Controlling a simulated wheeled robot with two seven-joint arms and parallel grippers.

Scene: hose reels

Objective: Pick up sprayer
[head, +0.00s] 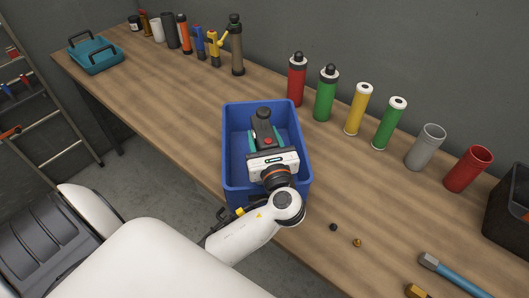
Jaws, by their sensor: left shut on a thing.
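My left gripper (265,136) is over the blue bin (232,178), its fingers pointing away toward the back of the table. It is shut on a dark thing with a rounded black top (264,114), which appears to be the sprayer. The gripper and wrist hide its lower part, so I cannot tell whether it touches the bin floor. My right gripper is out of view.
Red (297,82) and green (326,96) bottles, yellow (358,110) and green tubes, and grey and red cups line the back right. More bottles and tools stand at the far left. A teal toolbox (95,54) is at the left end. The table's left-middle is clear.

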